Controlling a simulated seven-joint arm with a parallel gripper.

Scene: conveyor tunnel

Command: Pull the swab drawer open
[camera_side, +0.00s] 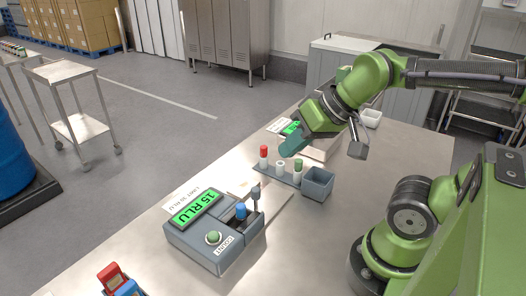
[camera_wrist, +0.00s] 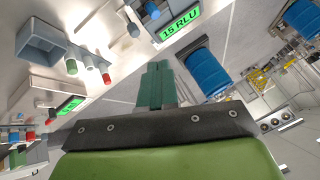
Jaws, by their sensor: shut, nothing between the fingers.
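A grey meter (camera_side: 213,235) on the steel table has a green "15 RLU" display and a green button. At its right end are a blue cap (camera_side: 240,211) and a dark upright post (camera_side: 256,196). I cannot clearly tell the swab drawer's outline or how far open it is. The display (camera_wrist: 180,25), blue cap (camera_wrist: 152,10) and post (camera_wrist: 132,29) also show in the wrist view. My gripper (camera_side: 288,149), with teal fingers, is shut and empty above the table, beyond the meter and near the capped tubes. Its closed fingers (camera_wrist: 156,72) show in the wrist view.
A rack with red, white and green capped tubes (camera_side: 281,168) stands beside an open grey bin (camera_side: 318,183), close below my gripper. A second green display (camera_side: 291,128) is behind my gripper. A red-and-blue item (camera_side: 118,281) is at the near edge.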

